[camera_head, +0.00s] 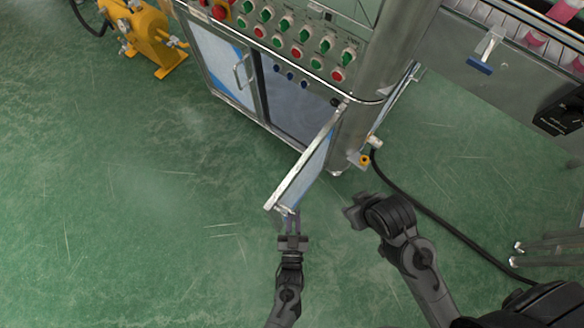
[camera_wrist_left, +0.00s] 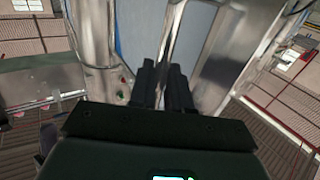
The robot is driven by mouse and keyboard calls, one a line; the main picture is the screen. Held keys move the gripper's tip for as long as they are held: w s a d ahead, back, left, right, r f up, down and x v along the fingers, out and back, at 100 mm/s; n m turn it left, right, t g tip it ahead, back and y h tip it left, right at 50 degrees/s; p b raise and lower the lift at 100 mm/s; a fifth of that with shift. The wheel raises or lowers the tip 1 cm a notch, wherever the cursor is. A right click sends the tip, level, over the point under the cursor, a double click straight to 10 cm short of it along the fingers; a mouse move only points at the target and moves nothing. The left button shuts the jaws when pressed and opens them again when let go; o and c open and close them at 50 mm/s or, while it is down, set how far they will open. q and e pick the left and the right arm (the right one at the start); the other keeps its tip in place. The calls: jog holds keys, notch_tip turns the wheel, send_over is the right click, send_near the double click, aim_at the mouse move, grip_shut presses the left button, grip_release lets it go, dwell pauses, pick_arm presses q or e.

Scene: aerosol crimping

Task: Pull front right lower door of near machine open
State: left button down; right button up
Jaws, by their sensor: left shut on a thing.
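The near machine's front right lower door (camera_head: 303,172) stands swung out from the cabinet, hinged on its right side, with its free edge toward me. The cabinet opening behind it shows dark. My left gripper (camera_head: 289,222) is shut at the door's free end, on the door handle (camera_head: 285,211), which is mostly hidden by the fingers. The left wrist view shows the dark fingers (camera_wrist_left: 165,88) together at the metal bar, with the door panel behind. My right gripper (camera_head: 356,214) is apart from the door, to its right; I cannot tell whether it is open.
The front left lower door (camera_head: 222,68) is closed. Buttons (camera_head: 300,42) line the panel above. A yellow machine (camera_head: 148,36) stands at upper left. A black cable (camera_head: 430,215) crosses the floor at right, near a conveyor (camera_head: 490,85). Green floor left of the door is clear.

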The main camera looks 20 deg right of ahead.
pick_arm(q)
jog(key=shift+a+f, duration=0.1)
jog(key=shift+f, duration=0.15)
pick_arm(e)
jog(key=shift+w, duration=0.1)
pick_arm(q)
jog(key=c, duration=1.4)
grip_release()
jog(key=shift+o, duration=0.8)
jog(key=shift+w+d+r, duration=0.2)
jog(key=shift+w+d, duration=0.05)
jog(key=shift+d, duration=0.2)
jog(key=shift+s+a, duration=0.2)
jog(key=shift+a, duration=0.1)
jog(key=shift+s+a, duration=0.1)
jog(key=shift+s, duration=0.2)
jog(key=p+v, duration=0.2)
jog(key=v, duration=0.7)
jog(key=shift+s, duration=0.35)
pick_arm(e)
jog(key=shift+w+d+r, duration=0.1)
jog(key=shift+d+r, duration=0.05)
jog(key=shift+r, duration=0.5)
jog(key=shift+d+r, duration=0.1)
jog(key=shift+r, duration=0.5)
pick_arm(q)
jog(key=shift+r+p, duration=0.1)
jog(key=shift+p, duration=0.25)
pick_arm(e)
jog(key=shift+r, duration=0.1)
